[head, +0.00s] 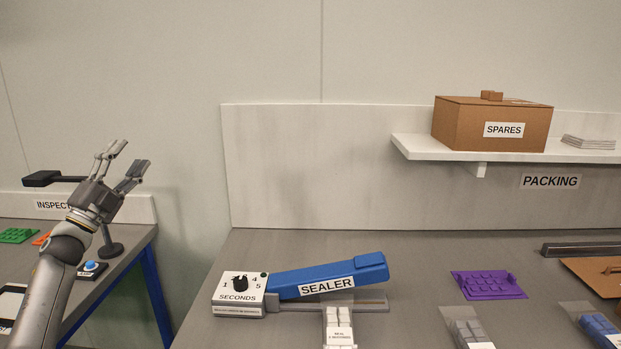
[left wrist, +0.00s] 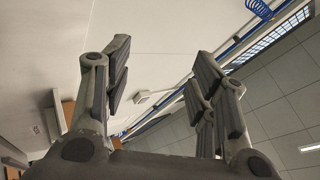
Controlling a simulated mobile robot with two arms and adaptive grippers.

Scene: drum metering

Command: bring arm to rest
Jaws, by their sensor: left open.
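My left gripper (head: 128,163) is raised at the left of the head view, fingers pointing up and to the right. It is open, with nothing between its fingers. In the left wrist view the two fingers of my left gripper (left wrist: 158,85) stand wide apart, with wall and ceiling behind them. The gripper is above the inspection table (head: 132,250) and touches nothing that I can see. My right gripper is not in view.
The packing bench (head: 400,245) holds a blue sealer (head: 330,277) with a seconds dial (head: 240,284), a purple tray (head: 488,285) and several bags. A shelf (head: 415,147) bears a SPARES box (head: 490,125). A gap separates the two tables. A dark lamp-like head (head: 42,179) is left of my gripper.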

